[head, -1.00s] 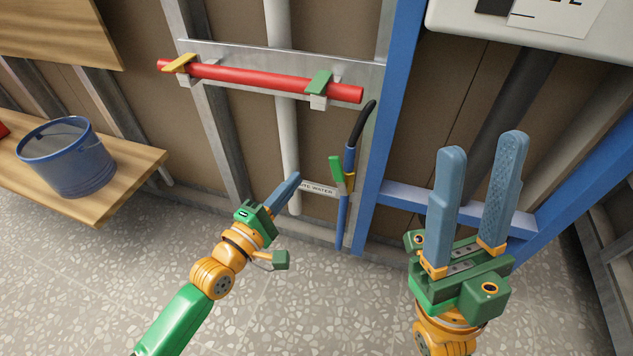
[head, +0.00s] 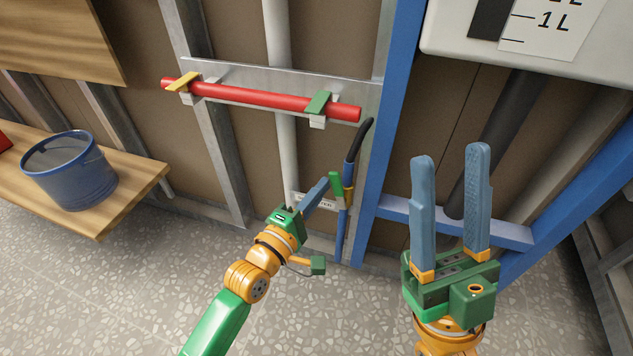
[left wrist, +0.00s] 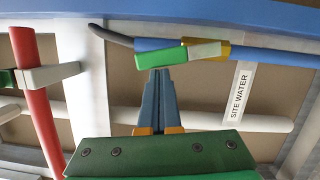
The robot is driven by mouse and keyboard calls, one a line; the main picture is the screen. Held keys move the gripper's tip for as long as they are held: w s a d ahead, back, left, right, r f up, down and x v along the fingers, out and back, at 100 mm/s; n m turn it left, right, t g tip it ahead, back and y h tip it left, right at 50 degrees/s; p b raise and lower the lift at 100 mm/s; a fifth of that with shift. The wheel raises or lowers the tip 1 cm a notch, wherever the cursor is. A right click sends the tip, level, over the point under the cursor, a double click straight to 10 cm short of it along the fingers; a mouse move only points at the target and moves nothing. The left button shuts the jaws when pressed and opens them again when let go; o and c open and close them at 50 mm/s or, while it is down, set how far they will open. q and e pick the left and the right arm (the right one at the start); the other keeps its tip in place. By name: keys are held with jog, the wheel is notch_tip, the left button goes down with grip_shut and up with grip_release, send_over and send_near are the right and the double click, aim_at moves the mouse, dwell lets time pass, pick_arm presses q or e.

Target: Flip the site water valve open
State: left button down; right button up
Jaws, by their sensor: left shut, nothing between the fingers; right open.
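The site water valve is on a thin blue pipe (head: 342,236) low on the wall. Its green lever (head: 336,186) stands roughly along the pipe, beside a yellow valve body. In the left wrist view the green lever (left wrist: 161,57) lies just ahead of my fingertips. The label "SITE WATER" (left wrist: 238,91) is beside the pipe. My left gripper (head: 322,184) is shut and empty, its tips close to the lever; whether they touch it I cannot tell. It also shows in the left wrist view (left wrist: 159,72). My right gripper (head: 449,155) is open and empty, pointing up.
A red pipe (head: 270,98) with a yellow and a green clip runs across above the valve. A blue frame post (head: 386,130) stands close right of it. A blue bucket (head: 70,172) sits on a wooden bench at left. A white tank (head: 530,35) hangs upper right.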

pick_arm(q)
jog(key=shift+s+d+r+m+p, duration=0.1)
jog(key=shift+d+r+m+p, duration=0.25)
jog(key=shift+m+p, duration=0.45)
pick_arm(e)
jog(key=w+f+m+g+h, duration=0.2)
jog(key=w+f+g+h, duration=0.35)
jog(key=w+f, duration=0.3)
pick_arm(q)
jog(key=shift+d+p, duration=0.2)
jog(key=shift+p, duration=0.7)
jog(key=shift+m, duration=0.3)
pick_arm(e)
notch_tip(320, 180, down, 11)
jog(key=w+m+g+h, duration=0.1)
jog(key=g+h, duration=0.1)
jog(key=g, duration=0.5)
jog(key=shift+w+d+f+h, duration=0.2)
jog(key=shift+w+d+h, duration=0.05)
jog(key=shift+d+h, duration=0.1)
pick_arm(q)
jog(key=shift+g, duration=0.3)
pick_arm(e)
jog(key=shift+g, duration=0.25)
